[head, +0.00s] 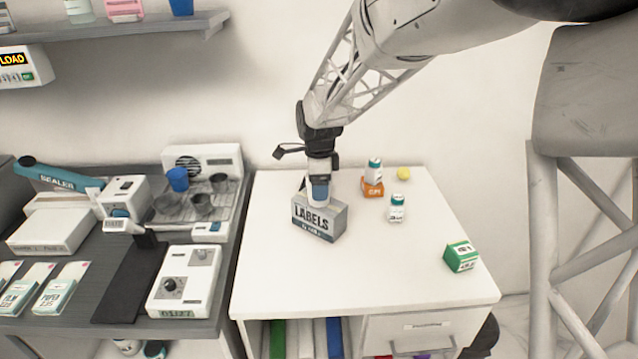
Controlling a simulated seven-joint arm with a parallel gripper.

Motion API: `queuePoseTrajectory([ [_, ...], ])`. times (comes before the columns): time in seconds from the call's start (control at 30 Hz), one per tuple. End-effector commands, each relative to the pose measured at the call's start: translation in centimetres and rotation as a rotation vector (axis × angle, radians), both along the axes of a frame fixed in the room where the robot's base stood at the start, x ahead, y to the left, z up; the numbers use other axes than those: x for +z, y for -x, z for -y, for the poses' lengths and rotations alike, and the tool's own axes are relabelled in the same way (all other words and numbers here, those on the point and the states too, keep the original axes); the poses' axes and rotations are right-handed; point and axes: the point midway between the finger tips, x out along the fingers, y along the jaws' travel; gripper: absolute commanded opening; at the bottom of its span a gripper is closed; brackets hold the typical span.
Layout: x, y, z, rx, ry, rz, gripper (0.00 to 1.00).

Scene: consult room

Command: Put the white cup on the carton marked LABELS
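The carton marked LABELS (318,226) is grey with a dark lower band and stands on the white desk. The white cup (312,196) is upright at the top of this carton; whether its base touches the carton is hard to tell. My gripper (319,186) points down at the cup from above. A blue part, which looks like a finger pad, covers much of the cup's near side. The far finger is hidden, so I cannot see whether the fingers press on the cup.
Right of the carton are an orange box (373,188) with a small bottle (375,168) on it, another bottle (397,209), a yellow ball (403,173) and a green box (461,257). The desk front (340,280) is clear. A dark counter with a blue cup (178,179) adjoins left.

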Motion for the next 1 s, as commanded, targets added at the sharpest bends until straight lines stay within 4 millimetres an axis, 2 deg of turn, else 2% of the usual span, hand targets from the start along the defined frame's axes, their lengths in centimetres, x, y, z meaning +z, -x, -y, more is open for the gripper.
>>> queuePoseTrajectory([
  [0.03, 0.0, 0.0, 0.0, 0.0, 0.0, 0.0, 0.78],
  [0.17, 0.0, 0.0, 0.0, 0.0, 0.0, 0.0, 0.97],
  [0.63, 0.6, 0.0, 0.0, 0.0, 0.0, 0.002, 0.97],
  [0.87, 2.9, 0.0, 0.0, 0.0, -0.001, 0.003, 0.97],
  [1.0, 5.0, -0.1, 0.0, 0.0, -0.001, 0.003, 0.97],
])
